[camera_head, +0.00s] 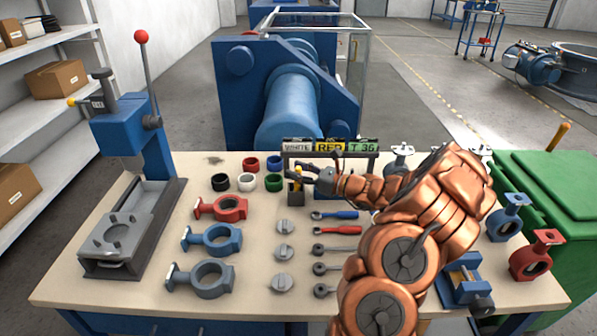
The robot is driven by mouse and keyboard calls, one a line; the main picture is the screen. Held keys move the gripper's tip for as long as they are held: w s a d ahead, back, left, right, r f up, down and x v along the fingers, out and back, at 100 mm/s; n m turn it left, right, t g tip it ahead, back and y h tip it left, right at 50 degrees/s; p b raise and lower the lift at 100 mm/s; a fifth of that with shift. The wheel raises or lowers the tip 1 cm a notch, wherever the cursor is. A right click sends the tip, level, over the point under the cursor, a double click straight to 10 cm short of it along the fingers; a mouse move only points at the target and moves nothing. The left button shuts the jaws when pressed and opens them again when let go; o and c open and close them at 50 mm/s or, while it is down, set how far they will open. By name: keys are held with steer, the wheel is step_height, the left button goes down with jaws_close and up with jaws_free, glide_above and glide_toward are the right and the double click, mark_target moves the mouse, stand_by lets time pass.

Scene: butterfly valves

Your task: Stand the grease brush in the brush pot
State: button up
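A small dark pot (294,196) stands near the middle of the bench, in front of the sign rack. A slim yellow piece (298,173), which looks like the grease brush's handle, rises upright at the pot. Whether its lower end is inside the pot is too small to tell. My gripper (307,174) reaches in from the right, its fingers pointing left and spread apart. Its fingertips are close to the right side of the yellow piece, and I cannot tell whether they touch it. Nothing is clearly held between them.
Coloured rings (248,182) lie left of the pot. Red and blue valve bodies (220,208), grey discs (283,253) and several levers (336,230) lie nearer. A sign rack (329,146) stands behind my gripper. A blue press (130,135) stands at left, and my arm covers the right-centre bench.

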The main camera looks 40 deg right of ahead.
steer(key=shift+o, duration=0.2)
steer(key=v, duration=1.2)
stand_by(0.9)
